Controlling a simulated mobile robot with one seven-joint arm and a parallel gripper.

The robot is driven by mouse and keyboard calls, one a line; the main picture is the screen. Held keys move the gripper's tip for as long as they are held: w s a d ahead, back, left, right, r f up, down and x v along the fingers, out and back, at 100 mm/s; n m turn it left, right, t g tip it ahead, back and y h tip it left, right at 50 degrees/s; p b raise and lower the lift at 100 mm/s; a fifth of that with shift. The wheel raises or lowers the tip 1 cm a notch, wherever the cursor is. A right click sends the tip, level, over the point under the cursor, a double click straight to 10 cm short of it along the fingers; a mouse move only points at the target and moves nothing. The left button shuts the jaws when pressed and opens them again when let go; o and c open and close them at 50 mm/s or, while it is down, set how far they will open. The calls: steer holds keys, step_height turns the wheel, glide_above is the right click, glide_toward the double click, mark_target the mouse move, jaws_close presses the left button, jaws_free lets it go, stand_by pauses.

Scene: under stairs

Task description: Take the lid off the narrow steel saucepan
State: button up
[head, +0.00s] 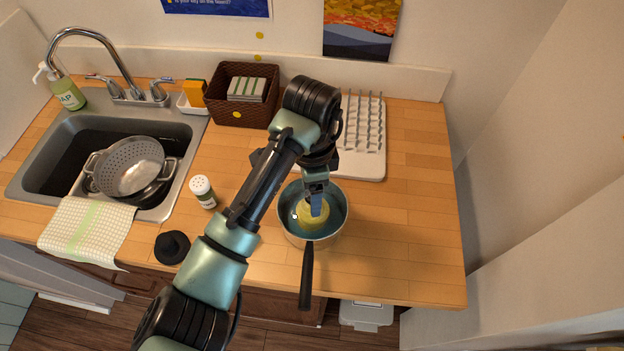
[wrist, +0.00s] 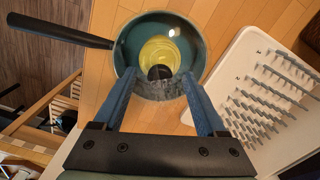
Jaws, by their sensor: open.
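The steel saucepan (head: 343,230) stands on the wooden counter, its black handle (head: 306,277) pointing to the front edge. In the wrist view, the saucepan (wrist: 199,36) has a bluish look inside its rim, with something yellow in the middle. A dark round knob (wrist: 160,72) shows over the yellow, apparently on a see-through lid; the lid's edge is hard to make out. My gripper (head: 319,207) points down over the pan, its blue fingers apart. In the wrist view, my gripper (wrist: 158,77) has the knob between its fingertips, with no clear contact.
A white drying rack (head: 369,165) with pegs stands close behind the pan. A shaker (head: 202,192) and a black round object (head: 172,247) are left of it. Farther left is the sink with a colander (head: 130,167). The counter's right side is clear.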

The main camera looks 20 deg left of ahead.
steer(key=shift+c, duration=0.3)
jaws_close()
stand_by(0.5)
stand_by(1.2)
